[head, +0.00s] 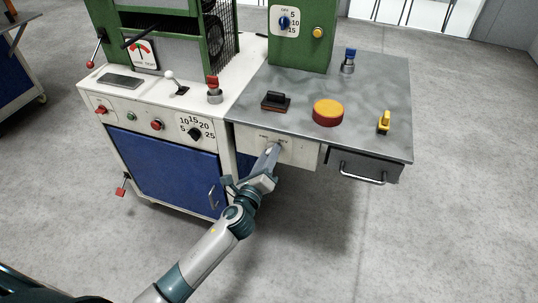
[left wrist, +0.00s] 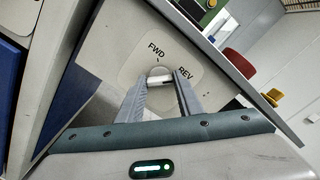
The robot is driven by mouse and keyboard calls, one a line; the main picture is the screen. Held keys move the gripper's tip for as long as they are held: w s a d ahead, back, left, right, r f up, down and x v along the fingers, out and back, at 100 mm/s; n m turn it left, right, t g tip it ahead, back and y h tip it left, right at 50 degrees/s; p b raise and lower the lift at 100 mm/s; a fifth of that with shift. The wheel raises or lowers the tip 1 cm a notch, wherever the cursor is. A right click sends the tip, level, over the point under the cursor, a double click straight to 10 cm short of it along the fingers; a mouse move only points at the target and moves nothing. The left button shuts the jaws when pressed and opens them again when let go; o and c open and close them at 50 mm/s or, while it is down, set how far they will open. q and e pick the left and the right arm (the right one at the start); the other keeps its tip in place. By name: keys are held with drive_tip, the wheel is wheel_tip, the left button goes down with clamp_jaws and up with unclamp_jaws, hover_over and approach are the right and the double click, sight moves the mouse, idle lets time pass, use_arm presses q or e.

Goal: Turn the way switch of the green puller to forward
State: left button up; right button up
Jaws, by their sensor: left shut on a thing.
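The way switch (left wrist: 159,73) is a small pale knob on a white plate marked FWD and REV, on a pale front panel (head: 299,153) under the grey worktop. My left gripper (head: 272,150) reaches up to this panel. In the left wrist view, its two fingers (left wrist: 161,84) are shut on the switch, one on each side. The fingers hide part of the knob, and I cannot tell clearly which mark it points to. In the head view the gripper covers the switch. A green housing (head: 301,50) with a blue dial and a yellow button stands on the worktop.
The worktop (head: 365,88) holds a red-and-yellow round block (head: 328,113), a dark stamp-like block (head: 276,101) and a yellow item (head: 384,122). A drawer (head: 363,169) with a metal handle is right of the panel. A blue-doored cabinet (head: 165,171) is on the left.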

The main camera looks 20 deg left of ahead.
use_arm(q)
drive_tip(key=shift+n+p, duration=1.9)
drive_tip(key=shift+n, duration=6.9)
use_arm(e)
drive_tip(key=shift+t, duration=0.5)
drive_tip(key=shift+s+a+f, duration=0.15)
drive_tip(key=shift+f, duration=1)
drive_tip(key=shift+s+a+f, duration=0.15)
drive_tip(key=shift+f, duration=1)
